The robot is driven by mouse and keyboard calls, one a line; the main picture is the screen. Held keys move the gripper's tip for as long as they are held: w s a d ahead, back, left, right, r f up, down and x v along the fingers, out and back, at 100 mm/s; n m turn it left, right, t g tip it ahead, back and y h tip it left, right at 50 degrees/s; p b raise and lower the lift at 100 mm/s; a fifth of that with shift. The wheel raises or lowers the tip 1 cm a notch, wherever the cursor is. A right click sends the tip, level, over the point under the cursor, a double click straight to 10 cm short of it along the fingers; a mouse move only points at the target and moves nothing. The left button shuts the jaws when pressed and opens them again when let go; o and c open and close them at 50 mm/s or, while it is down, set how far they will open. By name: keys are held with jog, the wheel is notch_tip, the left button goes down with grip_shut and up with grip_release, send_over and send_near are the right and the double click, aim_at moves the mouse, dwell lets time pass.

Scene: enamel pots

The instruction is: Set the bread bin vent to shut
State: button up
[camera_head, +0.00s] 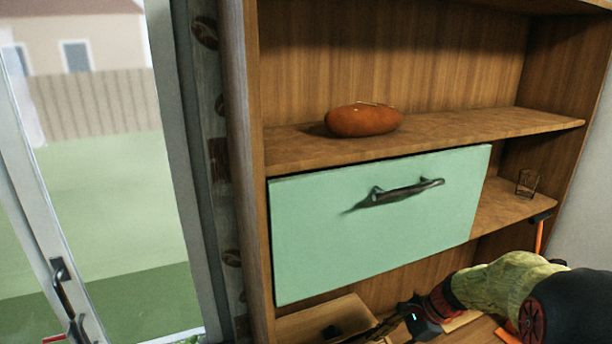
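On the lower shelf, at the bottom edge of the head view, is a light wooden box-like thing (316,314) with a small black piece (331,331) on it. It may be the bread bin, but I cannot make out a vent or its setting. My gripper (374,334) is low in the view, right of the black piece, with my arm reaching in from the lower right. Its fingers are dark, small and partly cut off by the bottom edge. I cannot tell whether they are open or touching anything.
A mint-green panel (350,235) with a dark handle (405,192) fronts the wooden shelf unit (470,128), above my gripper. A small glass (527,183) stands at the right. A glazed door (110,200) is at the left.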

jog(key=s+r+n+t+h+b, duration=0.2)
jog(key=s+n, duration=0.6)
jog(key=s, duration=0.5)
jog(key=s+r+n+t+h+b, duration=0.2)
jog(key=s+r+n+h+b, duration=0.2)
jog(key=s, duration=0.9)
notch_tip(320, 180, up, 2)
jog(key=a+n+b, duration=0.1)
jog(key=n+b, duration=0.2)
jog(key=n, duration=0.1)
jog(key=shift+h, duration=0.3)
jog(key=shift+r, duration=0.1)
